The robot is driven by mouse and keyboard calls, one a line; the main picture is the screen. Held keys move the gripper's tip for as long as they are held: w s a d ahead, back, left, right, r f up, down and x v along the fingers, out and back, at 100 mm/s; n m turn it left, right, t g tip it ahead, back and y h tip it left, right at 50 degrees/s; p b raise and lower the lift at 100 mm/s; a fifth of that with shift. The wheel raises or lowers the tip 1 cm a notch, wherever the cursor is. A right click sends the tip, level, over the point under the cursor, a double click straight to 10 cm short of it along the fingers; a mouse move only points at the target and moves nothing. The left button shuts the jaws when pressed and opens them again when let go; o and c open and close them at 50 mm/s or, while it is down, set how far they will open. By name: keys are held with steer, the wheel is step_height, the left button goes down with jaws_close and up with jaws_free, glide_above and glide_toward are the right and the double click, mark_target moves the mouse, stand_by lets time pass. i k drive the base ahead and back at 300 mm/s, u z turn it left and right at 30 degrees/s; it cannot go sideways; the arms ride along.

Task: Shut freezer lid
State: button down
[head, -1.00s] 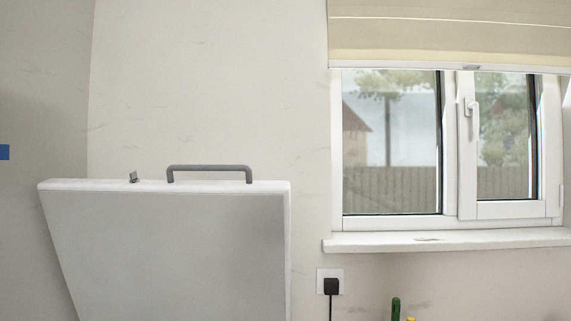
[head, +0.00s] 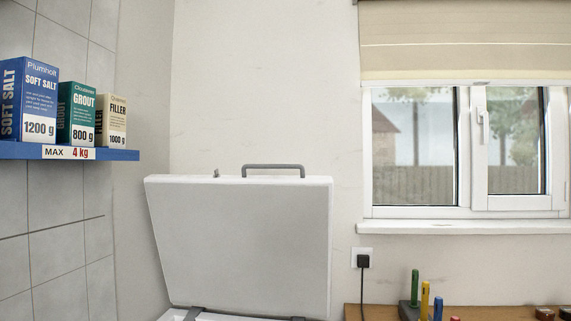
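The freezer lid (head: 245,240) stands open in the head view, raised nearly upright in front of the wall. It is a white panel with a grey bar handle (head: 273,166) on its top edge and a small metal catch (head: 216,173) to the left of the handle. Dark hinges show at its lower edge, and a strip of the white freezer body (head: 180,315) shows below; the rest of the freezer is below the picture. My gripper is not in view.
A blue wall shelf (head: 115,155) at left holds boxes of soft salt (head: 40,98), grout (head: 76,115) and filler (head: 111,120). A wooden worktop (head: 490,312) with coloured-handled tools (head: 424,300) lies lower right, below a window (head: 465,150) and a plugged socket (head: 362,259).

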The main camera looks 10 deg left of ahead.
mark_target(263, 244)
steer(key=u, duration=0.85)
steer(key=i, duration=0.2)
